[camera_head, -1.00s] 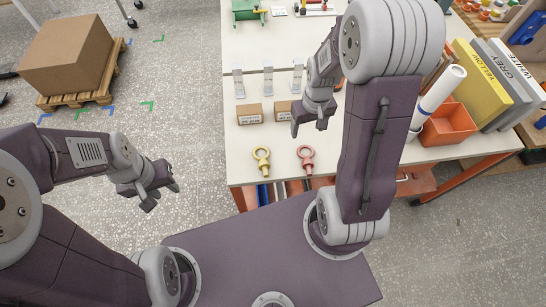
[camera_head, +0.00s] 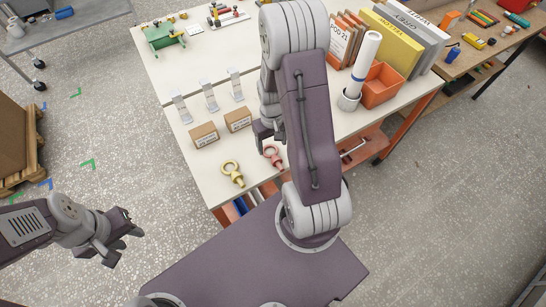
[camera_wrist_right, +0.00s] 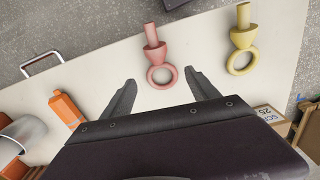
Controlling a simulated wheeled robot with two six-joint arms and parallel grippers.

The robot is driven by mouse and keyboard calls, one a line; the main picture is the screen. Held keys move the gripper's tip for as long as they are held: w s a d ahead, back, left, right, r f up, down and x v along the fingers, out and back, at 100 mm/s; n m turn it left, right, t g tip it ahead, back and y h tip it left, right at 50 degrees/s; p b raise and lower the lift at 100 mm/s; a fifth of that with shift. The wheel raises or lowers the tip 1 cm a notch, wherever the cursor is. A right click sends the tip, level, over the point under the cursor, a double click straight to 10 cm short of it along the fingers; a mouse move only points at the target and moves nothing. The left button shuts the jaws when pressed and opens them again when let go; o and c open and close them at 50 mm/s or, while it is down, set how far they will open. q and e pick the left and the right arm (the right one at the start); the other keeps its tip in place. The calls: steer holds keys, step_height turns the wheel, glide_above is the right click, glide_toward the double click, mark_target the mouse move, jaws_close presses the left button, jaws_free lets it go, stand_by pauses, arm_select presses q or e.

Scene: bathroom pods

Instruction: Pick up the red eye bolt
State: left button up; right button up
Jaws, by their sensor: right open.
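The red eye bolt (camera_head: 275,158) lies on the white table near its front edge, partly beside my right gripper in the head view. In the right wrist view the red eye bolt (camera_wrist_right: 157,54) lies ahead, its ring (camera_wrist_right: 161,76) between the two fingertips and its shank pointing away. My right gripper (camera_head: 262,132) is open and empty, and its fingers (camera_wrist_right: 161,82) stand either side of the ring; I cannot tell their height above it. My left gripper (camera_head: 121,246) is open and empty over the floor at left.
A yellow eye bolt (camera_head: 232,173) lies just left of the red one, also in the wrist view (camera_wrist_right: 243,38). Two cardboard boxes (camera_head: 204,135) and several metal brackets (camera_head: 209,97) stand behind. An orange bin (camera_head: 382,86) and a white roll (camera_head: 366,55) are at right.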

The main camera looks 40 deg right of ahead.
mark_target(272, 153)
step_height(272, 153, down, 4)
steer(key=shift+f, duration=0.15)
steer(key=shift+w+f, duration=0.1)
steer(key=shift+f, duration=0.35)
steer(key=shift+r, duration=0.1)
jaws_close()
steer(key=shift+r, duration=0.1)
steer(key=shift+r, duration=0.3)
steer(key=r, duration=0.2)
steer(key=d+r, duration=0.1)
steer(key=r, duration=0.1)
steer(key=shift+w+d, duration=0.1)
steer(key=shift+d, duration=0.1)
steer(key=w+d+r, duration=0.1)
steer(key=d+r, duration=0.5)
steer(key=d, duration=0.4)
steer(key=shift+r+b, duration=0.15)
steer(key=shift+b, duration=0.2)
